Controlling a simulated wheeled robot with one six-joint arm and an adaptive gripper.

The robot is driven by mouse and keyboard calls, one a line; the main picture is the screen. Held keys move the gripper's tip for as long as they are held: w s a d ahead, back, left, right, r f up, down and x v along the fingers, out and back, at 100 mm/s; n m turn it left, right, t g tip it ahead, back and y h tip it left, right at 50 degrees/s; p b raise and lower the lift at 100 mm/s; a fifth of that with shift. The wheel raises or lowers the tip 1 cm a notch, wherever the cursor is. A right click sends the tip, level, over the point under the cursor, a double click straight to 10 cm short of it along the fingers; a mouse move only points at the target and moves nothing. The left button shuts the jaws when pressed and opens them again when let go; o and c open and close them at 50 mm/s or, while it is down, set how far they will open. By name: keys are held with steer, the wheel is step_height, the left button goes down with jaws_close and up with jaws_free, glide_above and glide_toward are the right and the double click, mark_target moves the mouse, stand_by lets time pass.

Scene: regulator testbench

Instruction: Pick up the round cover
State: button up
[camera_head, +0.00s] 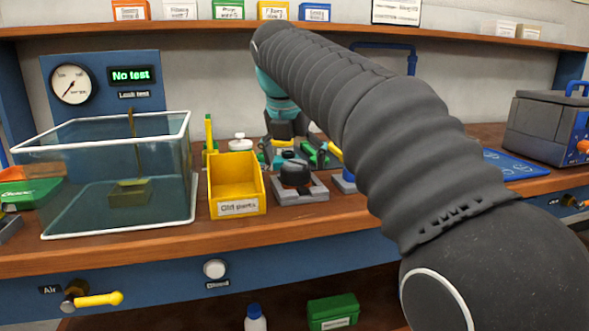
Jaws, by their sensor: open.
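My gripper (286,133) hangs down at the back of the bench, at the end of my arm, and is small and partly hidden among the parts there. It is open, with no held object visible. A dark round cap-like piece (296,173) sits on a grey block fixture (315,191) in front of and below my gripper. A small white round piece (240,143) stands behind the yellow bin, left of my gripper. I cannot tell for certain which of these is the round cover. Green-handled parts (314,154) stand close around my gripper's tip.
A yellow "Old parts" bin (238,207) stands left of the fixture. A glass water tank (60,205) fills the left side, with a gauge panel (140,73) behind. A grey toolbox (540,128) and blue mat (515,165) are at right. My arm hides the bench's middle right.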

steer(key=shift+w+d+f, duration=0.1)
steer(key=shift+w+f, duration=0.15)
steer(key=shift+f, duration=0.35)
steer(key=c, duration=1.2)
steer(key=shift+r, duration=0.1)
